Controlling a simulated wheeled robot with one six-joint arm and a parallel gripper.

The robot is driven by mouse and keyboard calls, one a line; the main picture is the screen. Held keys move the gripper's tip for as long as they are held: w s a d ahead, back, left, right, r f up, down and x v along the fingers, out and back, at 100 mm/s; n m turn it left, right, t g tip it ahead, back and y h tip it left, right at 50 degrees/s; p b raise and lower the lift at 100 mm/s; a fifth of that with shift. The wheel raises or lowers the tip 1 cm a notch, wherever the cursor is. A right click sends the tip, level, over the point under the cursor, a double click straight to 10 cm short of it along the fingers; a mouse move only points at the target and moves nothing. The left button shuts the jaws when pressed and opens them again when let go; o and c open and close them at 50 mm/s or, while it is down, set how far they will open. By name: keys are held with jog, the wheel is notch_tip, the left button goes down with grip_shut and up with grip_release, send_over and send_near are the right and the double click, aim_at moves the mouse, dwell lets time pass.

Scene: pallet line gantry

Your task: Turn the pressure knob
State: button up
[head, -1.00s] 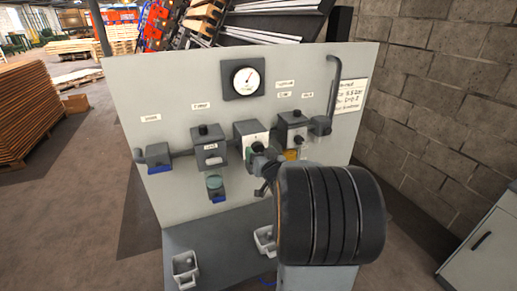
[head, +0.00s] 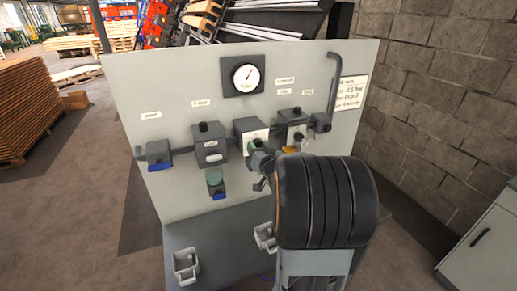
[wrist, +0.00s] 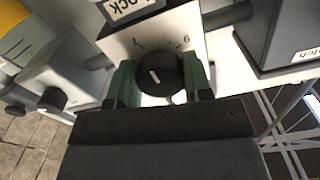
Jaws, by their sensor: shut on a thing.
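The pressure knob (wrist: 158,75) is a round black knob with a white pointer line. It sits on a white dial face with printed marks, a 6 at the upper right, on a grey regulator box (head: 247,130). My gripper (wrist: 158,86) has a green finger on each side of the knob and is shut on it. In the head view my gripper (head: 260,160) is at the front of the regulator, and it and my arm mostly hide the knob there. The pressure gauge (head: 243,75) is a white dial in a dark square housing above; its needle points to the upper right.
The grey panel (head: 130,90) carries other piped units on both sides, close to my gripper. A notice (head: 350,93) hangs at the panel's right. Two small grey bins (head: 185,266) are on the lower ledge. A block wall (head: 430,100) and a cabinet (head: 485,235) stand at the right.

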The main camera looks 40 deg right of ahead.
jog(key=shift+c, duration=0.3)
jog(key=shift+f+n+b, duration=0.1)
jog(key=shift+n+b, duration=0.2)
jog(key=shift+b, duration=0.25)
jog(key=shift+f+n+b, duration=0.15)
jog(key=shift+n+b, duration=0.35)
jog(key=shift+b, duration=0.5)
jog(key=n+b, duration=0.3)
jog(key=b, duration=0.1)
jog(key=shift+d+n+b, duration=0.1)
jog(key=shift+n+b, duration=0.2)
jog(key=n+b, duration=0.3)
jog(key=shift+d+r+n+b, duration=0.1)
jog(key=shift+r+n+b, duration=0.05)
jog(key=shift+n+b, duration=0.6)
jog(key=shift+r+n+b, duration=0.15)
jog(key=shift+n+b, duration=0.4)
jog(key=shift+n, duration=0.4)
jog(key=o, duration=0.9)
